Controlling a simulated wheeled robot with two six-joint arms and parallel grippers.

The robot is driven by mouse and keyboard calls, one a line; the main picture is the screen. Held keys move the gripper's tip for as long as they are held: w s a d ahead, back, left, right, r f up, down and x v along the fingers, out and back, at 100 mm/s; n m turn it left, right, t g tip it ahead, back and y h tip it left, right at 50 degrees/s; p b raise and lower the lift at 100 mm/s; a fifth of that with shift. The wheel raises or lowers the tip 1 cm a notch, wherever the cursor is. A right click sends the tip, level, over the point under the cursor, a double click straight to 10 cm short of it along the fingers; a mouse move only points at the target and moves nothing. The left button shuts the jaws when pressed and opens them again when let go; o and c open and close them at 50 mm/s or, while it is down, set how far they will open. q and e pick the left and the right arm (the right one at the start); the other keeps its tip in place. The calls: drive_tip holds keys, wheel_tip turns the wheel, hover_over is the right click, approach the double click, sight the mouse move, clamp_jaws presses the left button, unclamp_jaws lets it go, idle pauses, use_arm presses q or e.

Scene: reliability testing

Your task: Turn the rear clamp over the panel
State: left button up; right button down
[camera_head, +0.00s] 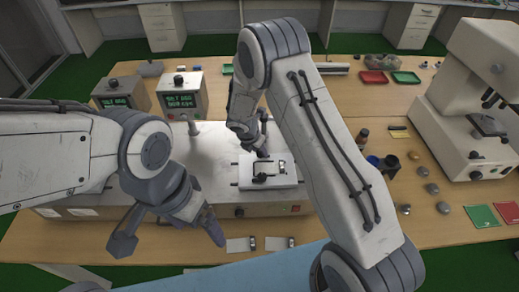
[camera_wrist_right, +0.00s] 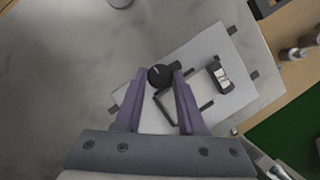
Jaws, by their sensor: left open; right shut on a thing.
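The pale panel (camera_head: 287,181) lies on the metal test box in the head view; it also shows in the right wrist view (camera_wrist_right: 208,47). My right gripper (camera_head: 259,150) is over the panel's rear edge. In the right wrist view its two purple fingers (camera_wrist_right: 166,77) are shut on the black round knob of the rear clamp (camera_wrist_right: 159,75). How far the clamp is turned over the panel I cannot tell. A thin black bent bar (camera_wrist_right: 163,107) lies on the panel near the fingers. My left gripper (camera_head: 168,240) is open and empty, in front of the box at the left.
The metal test box (camera_head: 205,152) fills the table's middle. Two meters with green displays (camera_head: 181,97) stand behind it at the left. A microscope (camera_head: 470,105), cups and round weights are at the right. Two small parts (camera_head: 278,243) lie at the front edge.

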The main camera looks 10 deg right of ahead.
drive_tip(key=m+g, duration=0.1)
drive_tip(key=m, duration=0.2)
drive_tip(key=shift+w+a, duration=0.1)
drive_tip(key=m+g, duration=0.1)
drive_tip(key=m, duration=0.2)
drive_tip(key=shift+w+f+h, duration=0.1)
drive_tip(key=shift+h, duration=0.3)
drive_tip(key=m+g+b, duration=0.1)
drive_tip(key=m, duration=0.1)
drive_tip(key=m+b, duration=0.1)
drive_tip(key=m, duration=0.1)
drive_tip(key=m+g+b, duration=0.1)
drive_tip(key=m, duration=0.1)
drive_tip(key=shift+w+g, duration=0.25)
drive_tip(key=shift+g, duration=0.05)
drive_tip(key=m, duration=0.2)
drive_tip(key=m+g+y+b, duration=0.1)
drive_tip(key=m, duration=0.2)
drive_tip(key=shift+w+g, duration=0.1)
drive_tip(key=shift+g, duration=0.2)
drive_tip(key=shift+b, duration=0.3)
drive_tip(key=c, duration=0.5)
unclamp_jaws()
